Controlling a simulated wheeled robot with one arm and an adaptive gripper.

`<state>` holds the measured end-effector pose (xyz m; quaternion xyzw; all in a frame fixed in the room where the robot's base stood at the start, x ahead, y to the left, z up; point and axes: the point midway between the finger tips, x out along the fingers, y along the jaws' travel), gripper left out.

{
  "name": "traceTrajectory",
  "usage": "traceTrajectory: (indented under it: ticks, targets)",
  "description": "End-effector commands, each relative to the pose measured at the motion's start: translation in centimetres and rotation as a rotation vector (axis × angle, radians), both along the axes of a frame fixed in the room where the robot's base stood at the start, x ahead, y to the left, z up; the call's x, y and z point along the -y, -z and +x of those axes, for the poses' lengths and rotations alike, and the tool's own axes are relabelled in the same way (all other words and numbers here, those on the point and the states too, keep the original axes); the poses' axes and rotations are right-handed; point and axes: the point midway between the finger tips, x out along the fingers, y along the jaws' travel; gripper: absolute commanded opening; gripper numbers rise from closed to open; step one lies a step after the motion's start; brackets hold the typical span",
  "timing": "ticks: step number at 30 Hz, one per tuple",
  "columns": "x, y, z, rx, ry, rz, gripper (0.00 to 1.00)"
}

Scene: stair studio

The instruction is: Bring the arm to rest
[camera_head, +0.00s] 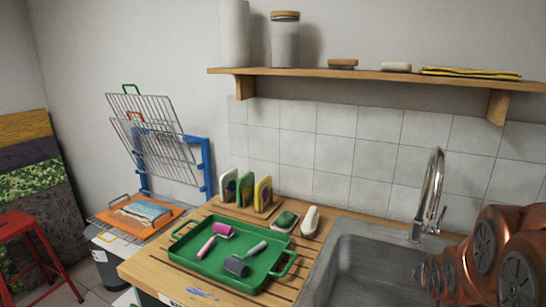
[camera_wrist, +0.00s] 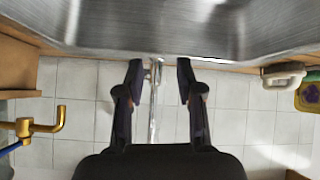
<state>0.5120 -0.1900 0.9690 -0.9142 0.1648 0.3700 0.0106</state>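My gripper (camera_wrist: 160,78) shows in the wrist view, with two dark fingers apart and nothing between them. Behind the fingers are pale wall tiles and a thin upright metal piece that looks like the tap (camera_wrist: 153,105). The grey metal sink (camera_wrist: 160,28) fills the top of that view. In the head view, copper-coloured links of my arm stand at the lower right, over the right side of the sink (camera_head: 350,262). My gripper is not visible in the head view.
A green tray (camera_head: 208,270) with rollers sits on the wooden counter, left of the sink. The chrome tap (camera_head: 430,190) rises close to my arm. A wooden shelf (camera_head: 340,73) runs above. A brass hook (camera_wrist: 50,125) is left in the wrist view.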

Motion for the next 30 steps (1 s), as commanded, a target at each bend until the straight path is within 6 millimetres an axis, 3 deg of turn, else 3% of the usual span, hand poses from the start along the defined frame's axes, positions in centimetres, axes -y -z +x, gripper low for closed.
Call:
traceTrajectory:
  ticks: [8, 18, 24, 30]
  targets:
    - [-6.7, 0.1, -8.4, -0.294, -0.034, 0.083, 0.37]
    - [-14.7, -0.8, -21.6, -0.673, -0.136, 0.188, 0.37]
    - [-17.8, -2.0, -28.7, -0.860, -0.205, 0.230, 0.37]
    - [-18.9, -2.6, -31.9, -0.944, -0.238, 0.246, 0.37]
